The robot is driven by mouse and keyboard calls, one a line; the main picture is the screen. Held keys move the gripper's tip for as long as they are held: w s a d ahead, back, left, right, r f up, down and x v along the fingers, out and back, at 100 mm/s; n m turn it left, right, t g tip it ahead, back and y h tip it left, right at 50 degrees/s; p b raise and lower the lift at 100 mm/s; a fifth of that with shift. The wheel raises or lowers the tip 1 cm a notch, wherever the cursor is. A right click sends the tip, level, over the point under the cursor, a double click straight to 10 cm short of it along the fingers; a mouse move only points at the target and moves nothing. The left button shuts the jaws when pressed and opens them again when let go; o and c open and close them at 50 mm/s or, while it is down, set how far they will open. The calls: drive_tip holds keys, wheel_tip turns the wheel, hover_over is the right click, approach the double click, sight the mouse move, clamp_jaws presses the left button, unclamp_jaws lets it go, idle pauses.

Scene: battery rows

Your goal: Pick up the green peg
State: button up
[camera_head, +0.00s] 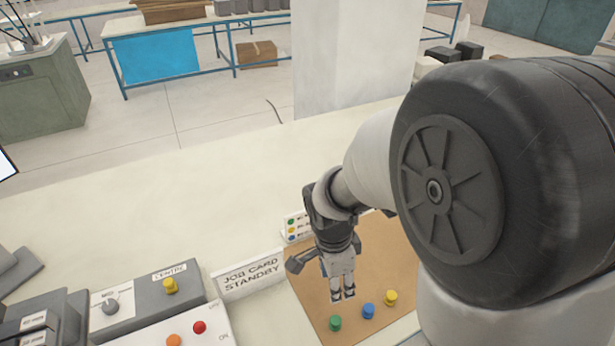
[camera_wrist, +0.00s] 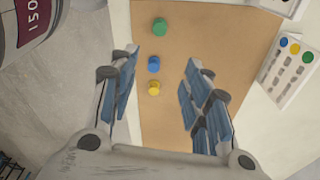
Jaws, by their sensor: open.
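The green peg (camera_head: 335,323) stands on the tan mat (camera_head: 311,297) at the front of the table, left of a blue peg (camera_head: 368,311) and a yellow peg (camera_head: 390,298). In the wrist view the green peg (camera_wrist: 160,27) is at the top, beyond the fingertips, with the blue peg (camera_wrist: 154,64) and yellow peg (camera_wrist: 154,88) below it in a line. My gripper (camera_head: 342,295) points down above the mat, a little behind the pegs. In the wrist view my gripper (camera_wrist: 160,68) is open, with nothing held between its blue-padded fingers.
Control boxes with a yellow knob (camera_head: 170,286) and a red button (camera_head: 199,327) are further left. A card with coloured dots (camera_wrist: 290,68) is beside the mat. The table behind is clear.

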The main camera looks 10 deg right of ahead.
drive_tip(key=m, duration=0.2)
approach(335, 320)
drive_tip(key=shift+g, duration=0.3)
drive_tip(key=f+b, duration=0.4)
drive_tip(key=shift+w+d, duration=0.2)
drive_tip(key=shift+d, duration=0.05)
drive_tip(key=shift+d+f+b, duration=0.15)
drive_tip(key=shift+f+b, duration=0.4)
drive_tip(key=shift+f, duration=0.95)
drive_tip(key=shift+d+f+b, duration=0.15)
drive_tip(key=shift+f+b, duration=0.35)
drive_tip(key=shift+f, duration=0.95)
drive_tip(key=shift+r, duration=0.1)
drive_tip(key=c, duration=0.9)
